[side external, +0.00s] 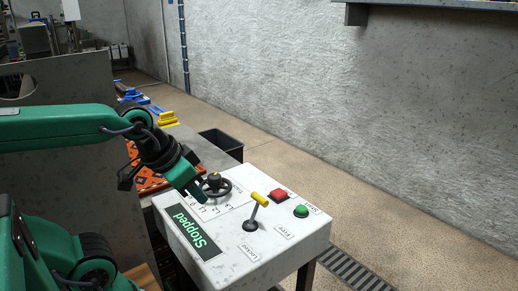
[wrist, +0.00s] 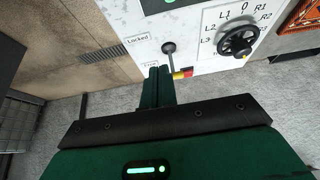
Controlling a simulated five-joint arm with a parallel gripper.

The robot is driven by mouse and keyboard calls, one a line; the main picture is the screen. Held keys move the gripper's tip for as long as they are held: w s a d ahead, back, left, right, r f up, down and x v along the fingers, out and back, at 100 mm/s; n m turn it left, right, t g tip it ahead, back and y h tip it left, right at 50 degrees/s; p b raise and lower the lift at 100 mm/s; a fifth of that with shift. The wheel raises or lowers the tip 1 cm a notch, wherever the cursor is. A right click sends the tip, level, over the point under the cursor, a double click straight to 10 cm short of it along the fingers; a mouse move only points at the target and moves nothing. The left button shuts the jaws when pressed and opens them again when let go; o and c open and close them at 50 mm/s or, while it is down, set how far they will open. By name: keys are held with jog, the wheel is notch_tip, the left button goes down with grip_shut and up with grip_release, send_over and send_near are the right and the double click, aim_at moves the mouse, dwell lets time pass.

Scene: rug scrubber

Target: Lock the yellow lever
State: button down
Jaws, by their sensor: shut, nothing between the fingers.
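The yellow lever (side external: 259,199) stands on the white control box, its grey rod rising from a dark round base. It leans away from the "Locked" label (side external: 252,254); the "Free" label (side external: 284,232) is to the right of its base. In the wrist view the lever's yellow end (wrist: 187,73) shows just right of my fingertips, and the "Locked" label (wrist: 137,39) is up and left. My gripper (side external: 202,197) is shut and empty, above the panel left of the lever, near the handwheel. It also shows in the wrist view (wrist: 159,70). I cannot tell its exact height.
A black handwheel (side external: 215,186) on a marked dial sits left of the lever. A red button (side external: 280,195) and a green button (side external: 301,211) lie to its right. A green display (side external: 193,231) reads "Stopped". A patterned rug (side external: 150,183) lies behind my gripper.

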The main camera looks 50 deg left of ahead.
jog(key=w, duration=0.1)
notch_tip(320, 180, up, 4)
jog(key=f+g, duration=0.1)
jog(key=g, duration=0.1)
send_over(255, 211)
jog(key=s, duration=0.5)
jog(key=w+f+g, duration=0.2)
jog(key=w+g, duration=0.1)
jog(key=w, duration=0.9)
jog(key=shift+w+d+f, duration=0.2)
jog(key=shift+f, duration=0.2)
jog(key=shift+f, duration=0.1)
jog(key=f, duration=1)
jog(key=shift+w, duration=0.2)
jog(key=shift+s+r, duration=0.25)
jog(key=shift+s, duration=0.15)
jog(key=shift+s+r, duration=0.2)
jog(key=shift+s, duration=0.55)
jog(key=shift+s+r, duration=0.2)
jog(key=shift+s, duration=0.55)
